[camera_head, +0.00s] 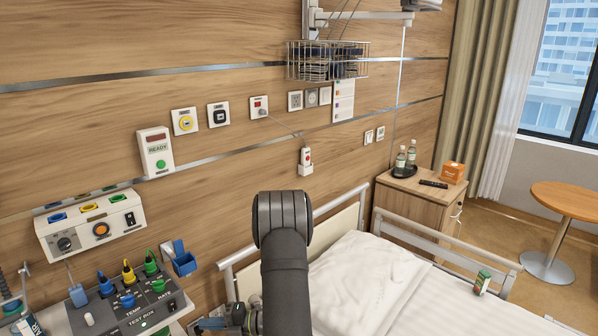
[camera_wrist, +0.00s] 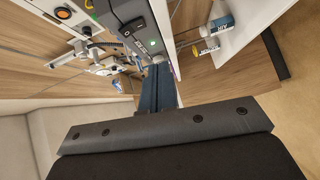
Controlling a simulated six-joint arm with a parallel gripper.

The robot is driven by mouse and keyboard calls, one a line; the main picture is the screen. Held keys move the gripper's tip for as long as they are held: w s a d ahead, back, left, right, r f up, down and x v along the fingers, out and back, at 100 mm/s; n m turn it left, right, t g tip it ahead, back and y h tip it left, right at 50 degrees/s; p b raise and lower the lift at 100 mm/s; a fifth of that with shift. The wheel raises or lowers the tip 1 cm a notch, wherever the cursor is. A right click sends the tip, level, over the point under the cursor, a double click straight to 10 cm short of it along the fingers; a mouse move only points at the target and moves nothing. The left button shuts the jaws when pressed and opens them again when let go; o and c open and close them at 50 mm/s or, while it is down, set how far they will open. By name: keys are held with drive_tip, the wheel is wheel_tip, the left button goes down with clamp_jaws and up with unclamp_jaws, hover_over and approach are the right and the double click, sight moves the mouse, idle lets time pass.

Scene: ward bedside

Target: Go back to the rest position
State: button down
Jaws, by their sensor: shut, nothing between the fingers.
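My arm (camera_head: 283,265) rises from the bottom middle of the head view, in front of the wooden wall and the bed's near side, and bends at a rounded dark joint. The far part of the arm is mostly hidden behind it. My gripper (camera_wrist: 160,130) fills the bottom of the wrist view as a dark body with a grey bolted edge. It is shut and holds nothing.
The test box (camera_head: 138,303) with coloured plugs stands left of my arm. The bed (camera_head: 365,285) lies right. A wall unit (camera_head: 92,225), blue holder (camera_head: 184,263) and wire basket (camera_head: 327,60) are on the wall. A bedside cabinet (camera_head: 400,205) carries bottles.

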drive_tip(key=d+r, duration=0.2)
drive_tip(key=d, duration=0.3)
drive_tip(key=s+a+r+m+t+h, duration=0.1)
drive_tip(key=s+m+t, duration=0.3)
drive_tip(key=m, duration=0.9)
drive_tip(key=s+a+r+m+t+h, duration=0.1)
drive_tip(key=s+a+m+t+h, duration=0.2)
drive_tip(key=m+t, duration=0.4)
drive_tip(key=shift+s+r+m+t+h, duration=0.15)
drive_tip(key=shift+s+m+t+h, duration=0.4)
drive_tip(key=shift+m, duration=2.45)
